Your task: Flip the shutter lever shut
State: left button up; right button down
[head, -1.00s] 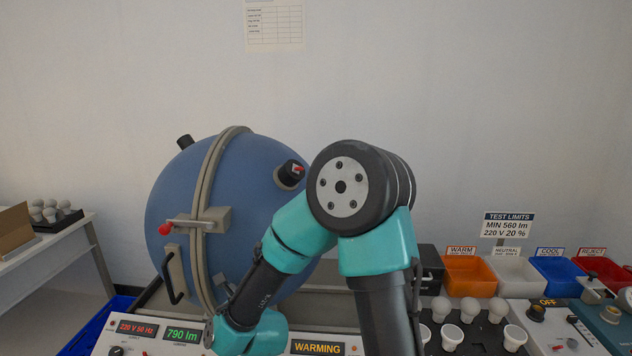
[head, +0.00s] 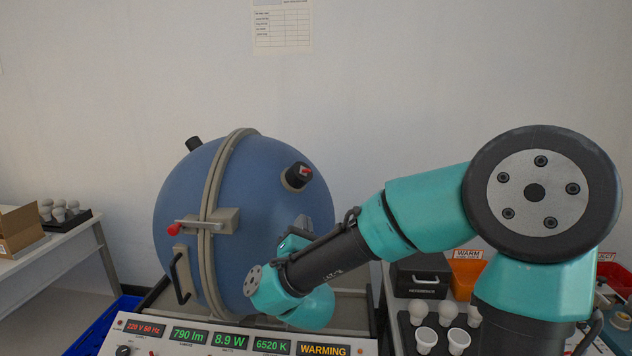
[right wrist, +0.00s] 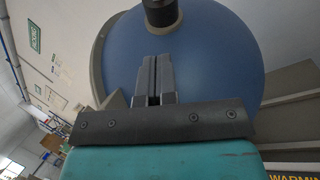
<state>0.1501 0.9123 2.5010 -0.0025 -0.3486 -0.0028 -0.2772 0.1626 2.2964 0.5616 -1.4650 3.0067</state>
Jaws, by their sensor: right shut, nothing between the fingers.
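A blue sphere (head: 245,200) with a grey band stands left of centre. A black cylindrical port (head: 297,177) with a small red lever (head: 306,171) sits on its upper right. A separate bar with a red knob (head: 174,229) is on a grey latch block at the front left. My right gripper (head: 300,232) is by the sphere's right side, below the port, partly hidden by my forearm. In the right wrist view its fingers (right wrist: 156,60) are shut and empty, pointing at the sphere, with the black port (right wrist: 161,12) beyond the tips. My left gripper is out of view.
A console (head: 140,342) with lit displays, one reading WARMING, runs along the front. A black box (head: 420,272) and a bulb tray (head: 411,334) stand to the right, partly behind my arm. A side table (head: 60,240) holds several bulbs and a cardboard box.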

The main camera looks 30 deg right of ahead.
dwell(0.3)
send_near(307, 172)
jog(key=w, duration=0.3)
jog(key=w+f, duration=0.1)
jog(key=shift+w+d, duration=0.25)
jog(key=shift+d, duration=0.05)
jog(key=shift+w+d+r, duration=0.2)
jog(key=shift+d+r, duration=0.5)
jog(key=shift+r, duration=0.35)
jog(key=shift+w+d+r, duration=0.2)
jog(key=shift+d+r, duration=0.2)
jog(key=shift+r, duration=0.1)
